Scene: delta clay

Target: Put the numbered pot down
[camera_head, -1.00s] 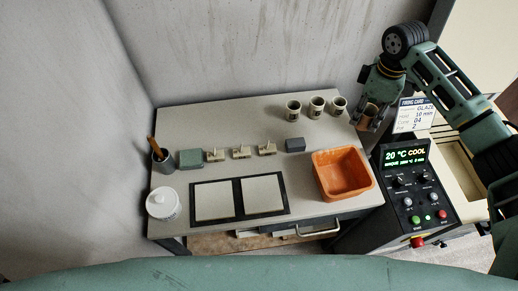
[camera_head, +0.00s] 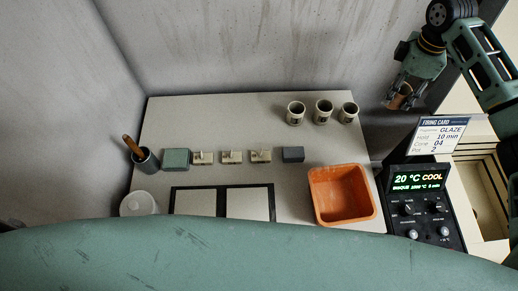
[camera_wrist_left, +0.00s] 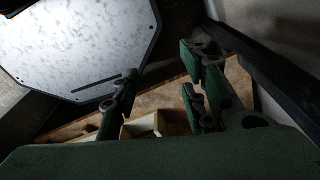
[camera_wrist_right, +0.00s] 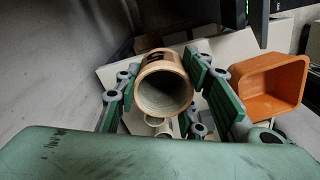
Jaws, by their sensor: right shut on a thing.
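The numbered pot (camera_wrist_right: 163,85) is a terracotta cup with a dark mark on its side, seen in the right wrist view. My right gripper (camera_head: 400,97) is shut on it and holds it in the air, right of the table and above the firing card in the head view. The pot (camera_head: 399,98) is small and partly covered by the fingers there. Three other pots (camera_head: 323,111) stand in a row at the table's back right. My left gripper (camera_wrist_left: 158,95) shows in the left wrist view with its fingers apart and nothing between them.
The table (camera_head: 225,120) has bare room at its back left and middle. An orange bin (camera_head: 313,200) stands at its right front. A grey block (camera_head: 293,154), several small pieces and a brush cup (camera_head: 147,160) stand on it.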

